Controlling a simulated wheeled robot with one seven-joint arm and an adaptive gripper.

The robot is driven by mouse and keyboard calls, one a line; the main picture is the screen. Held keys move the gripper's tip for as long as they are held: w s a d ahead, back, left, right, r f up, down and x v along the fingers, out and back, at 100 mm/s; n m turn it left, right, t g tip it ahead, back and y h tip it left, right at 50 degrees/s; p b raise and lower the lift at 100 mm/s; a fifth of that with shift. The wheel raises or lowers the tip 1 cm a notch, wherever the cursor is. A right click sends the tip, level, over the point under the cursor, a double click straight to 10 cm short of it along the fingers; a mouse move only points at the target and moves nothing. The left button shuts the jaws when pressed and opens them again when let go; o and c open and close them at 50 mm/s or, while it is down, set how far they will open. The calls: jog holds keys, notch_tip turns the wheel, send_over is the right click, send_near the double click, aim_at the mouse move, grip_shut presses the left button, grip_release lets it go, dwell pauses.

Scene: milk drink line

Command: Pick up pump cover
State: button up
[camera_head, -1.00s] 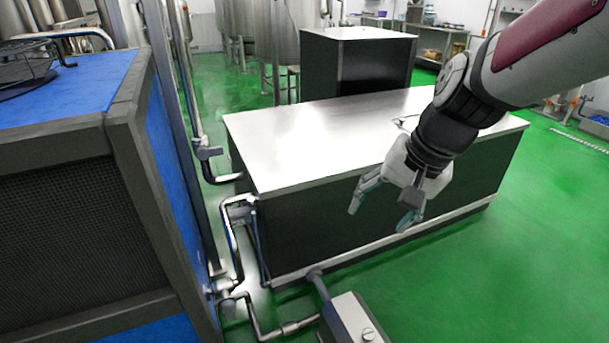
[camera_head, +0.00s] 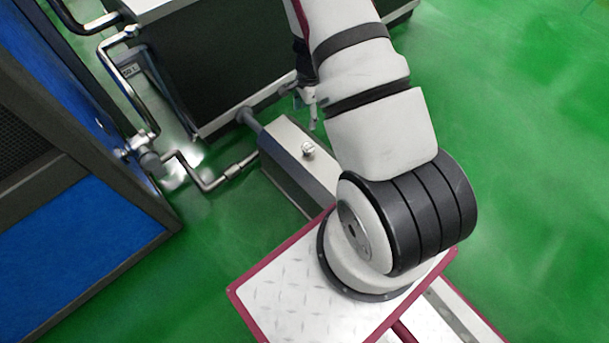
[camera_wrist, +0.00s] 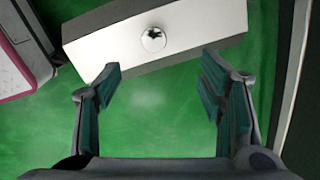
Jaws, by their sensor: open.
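The pump cover (camera_head: 291,158) is a long box with a light metal top and darker sides. It stands low over the green floor with a round silver knob (camera_head: 308,149) on top. In the wrist view the cover's pale top (camera_wrist: 205,22) crosses the upper part of the picture, and the knob (camera_wrist: 153,39) shows just beyond and between the fingertips. My gripper (camera_wrist: 160,78) is open and empty, with green floor between its teal-padded fingers. In the head view my gripper (camera_head: 308,105) is mostly hidden behind my arm, close beside the cover's far end.
Metal pipes (camera_head: 215,181) run from the cover's left side to the blue-panelled machine (camera_head: 85,225). A dark cabinet (camera_head: 220,70) stands behind. My own base lies near the cover's front end. Green floor is clear to the right.

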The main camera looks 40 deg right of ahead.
notch_tip(320, 180, down, 5)
jog(key=s+d+b, duration=0.1)
jog(key=s, duration=0.1)
jog(key=b, duration=0.3)
send_over(310, 146)
jog(key=shift+m, duration=0.4)
jog(key=f, duration=0.7)
jog(key=shift+s, duration=0.25)
jog(key=shift+w+f+b, duration=0.15)
jog(key=shift+f+b, duration=0.5)
jog(key=shift+f, duration=0.95)
jog(key=shift+w+f+b, duration=0.1)
jog(key=shift+f+b, duration=0.5)
jog(key=shift+f, duration=1)
jog(key=shift+c, duration=0.6)
jog(key=shift+r, duration=0.1)
grip_shut()
